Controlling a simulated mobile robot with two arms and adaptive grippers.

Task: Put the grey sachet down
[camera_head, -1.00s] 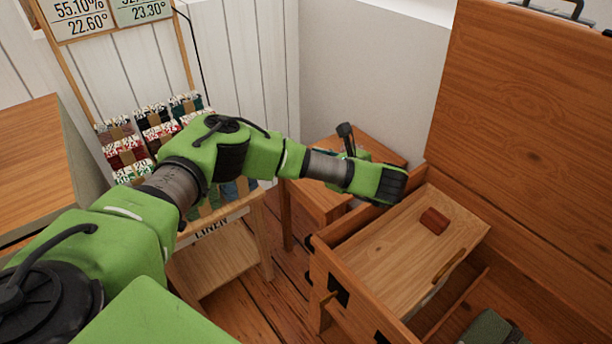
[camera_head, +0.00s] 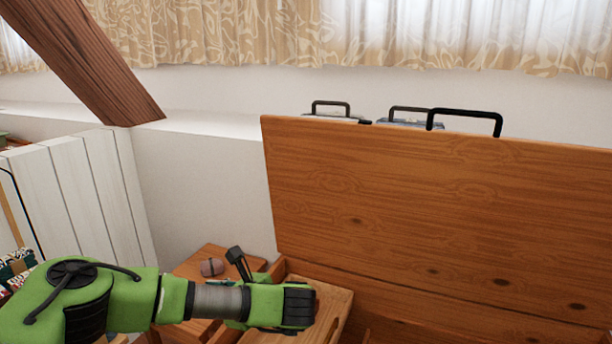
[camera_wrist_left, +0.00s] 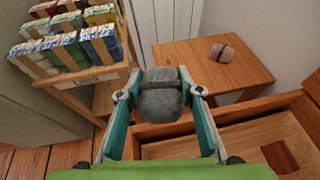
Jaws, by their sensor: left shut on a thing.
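The grey sachet (camera_wrist_left: 160,98) is a plump, rounded bundle with a dark band, in the middle of the left wrist view. My left gripper (camera_wrist_left: 161,82) is shut on it, one teal finger on each side. It is held in front of the small wooden table and the near wall of the chest, as seen from the wrist. In the head view my wrist hides the sachet and most of the fingers. My right gripper is in neither view.
A pinkish banded bundle (camera_head: 212,267) lies on the small wooden table (camera_head: 190,268). The open chest's raised lid (camera_head: 430,210) stands to the right. Its wooden tray (camera_wrist_left: 240,147) holds a reddish-brown block (camera_wrist_left: 281,158). A rack of boxes (camera_wrist_left: 70,50) stands left.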

